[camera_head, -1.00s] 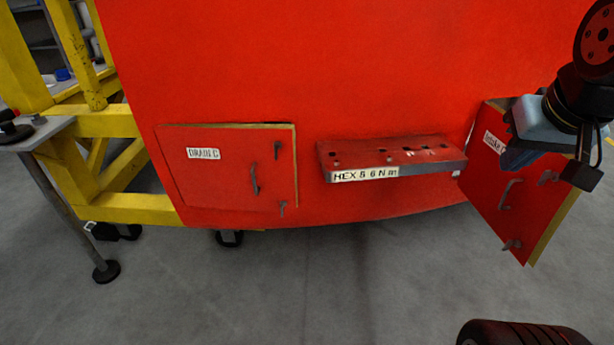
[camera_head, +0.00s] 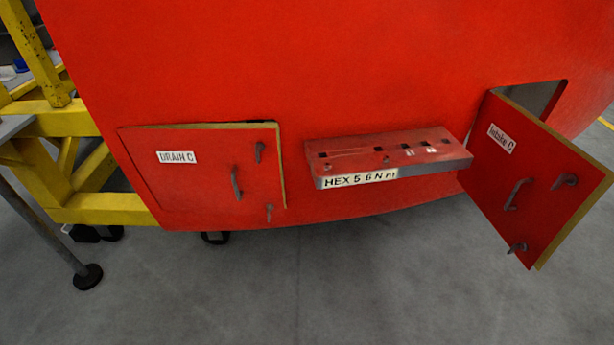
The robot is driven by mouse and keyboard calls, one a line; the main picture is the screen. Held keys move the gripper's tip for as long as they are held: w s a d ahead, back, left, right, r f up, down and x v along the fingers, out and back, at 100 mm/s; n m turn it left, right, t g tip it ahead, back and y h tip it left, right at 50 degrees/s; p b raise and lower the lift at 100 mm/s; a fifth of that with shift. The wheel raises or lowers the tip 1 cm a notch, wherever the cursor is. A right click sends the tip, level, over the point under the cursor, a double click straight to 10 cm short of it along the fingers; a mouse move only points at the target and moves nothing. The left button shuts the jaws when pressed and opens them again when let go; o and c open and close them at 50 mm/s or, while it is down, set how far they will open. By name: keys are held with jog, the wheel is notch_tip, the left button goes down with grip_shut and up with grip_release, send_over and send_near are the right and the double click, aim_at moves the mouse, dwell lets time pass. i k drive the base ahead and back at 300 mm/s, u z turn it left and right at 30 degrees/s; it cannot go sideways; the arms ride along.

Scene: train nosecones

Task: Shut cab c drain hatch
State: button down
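The cab's red nose (camera_head: 330,70) fills the upper picture. The drain hatch (camera_head: 205,195), a red door labelled "DRAIN C", sits low on the left of it. The door stands slightly ajar; its yellowish right edge and a dark gap along the top show. It carries a grey pull handle (camera_head: 236,184) and two small grey latches, one above (camera_head: 259,152) and one below (camera_head: 269,212). My gripper is not in view.
The intake hatch (camera_head: 530,180), labelled "Intake C", stands wide open at right, jutting outward. Between the hatches a red ledge (camera_head: 390,155) labelled "HEX 5.6 N m" sticks out. Yellow framing (camera_head: 85,205) stands at left. Grey floor in front is clear.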

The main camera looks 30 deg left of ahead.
aim_at(203, 168)
jog(key=z, duration=0.3)
jog(key=i, duration=0.7)
jog(key=u, duration=2.3)
jog(key=i, duration=0.45)
jog(key=z, duration=0.25)
jog(key=k, duration=0.45)
jog(key=u, duration=0.05)
